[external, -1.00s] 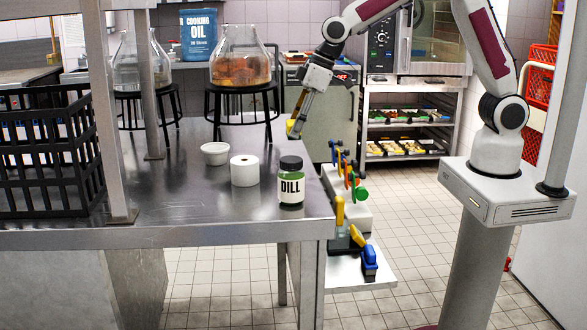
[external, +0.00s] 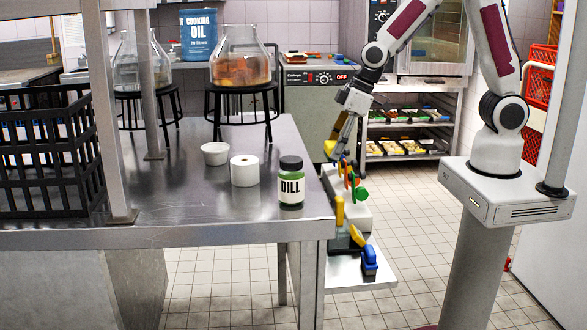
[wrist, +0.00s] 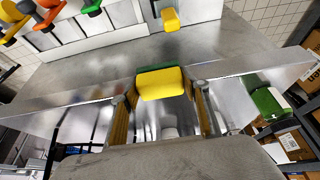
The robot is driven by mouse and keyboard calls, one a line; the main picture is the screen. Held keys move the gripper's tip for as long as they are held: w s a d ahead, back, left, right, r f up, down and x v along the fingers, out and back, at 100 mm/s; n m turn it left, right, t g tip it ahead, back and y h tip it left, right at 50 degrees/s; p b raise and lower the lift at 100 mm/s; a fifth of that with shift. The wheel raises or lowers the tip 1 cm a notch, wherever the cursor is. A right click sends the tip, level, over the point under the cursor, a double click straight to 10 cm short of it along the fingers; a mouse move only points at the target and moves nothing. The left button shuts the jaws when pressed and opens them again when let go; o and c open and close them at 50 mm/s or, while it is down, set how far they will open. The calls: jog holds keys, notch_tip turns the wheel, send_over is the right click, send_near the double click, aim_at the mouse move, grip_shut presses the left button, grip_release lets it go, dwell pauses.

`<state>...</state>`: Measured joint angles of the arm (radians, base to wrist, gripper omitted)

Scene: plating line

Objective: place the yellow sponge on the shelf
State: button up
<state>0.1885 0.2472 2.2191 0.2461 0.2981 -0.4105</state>
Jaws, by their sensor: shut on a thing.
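My gripper (external: 334,146) is shut on the yellow sponge (external: 329,149), which shows at its tip beside the right edge of the steel table. In the wrist view the sponge (wrist: 160,83), yellow with a green side, sits between my two fingers. Behind it in that view is a bare metal surface, the shelf (wrist: 220,52). In the external view the low shelf (external: 345,286) juts out from the table's right side. I cannot tell whether the sponge touches anything.
Coloured-handled tools (external: 350,180) stand in a white holder (external: 356,217) on the shelf. A dill jar (external: 290,186), a white roll (external: 244,171) and a white bowl (external: 214,153) stand on the table (external: 180,205).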

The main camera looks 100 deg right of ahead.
jog(key=shift+w, duration=0.1)
dwell(0.4)
jog(key=w+a+r, duration=0.3)
jog(key=w+r, duration=0.1)
jog(key=w, duration=0.4)
jog(key=w+a+r, duration=0.3)
jog(key=w+r, duration=0.2)
jog(key=w, duration=0.4)
jog(key=shift+a+r, duration=0.25)
jog(key=shift+s+f, duration=0.1)
send_over(269, 173)
jog(key=s, duration=0.2)
jog(key=shift+w+d+f, duration=0.1)
jog(key=shift+w+f, duration=0.05)
jog(key=shift+f, duration=1.1)
jog(key=shift+w+d+f, duration=0.1)
jog(key=shift+f, duration=1.1)
jog(key=shift+f, duration=2.5)
jog(key=shift+f, duration=0.15)
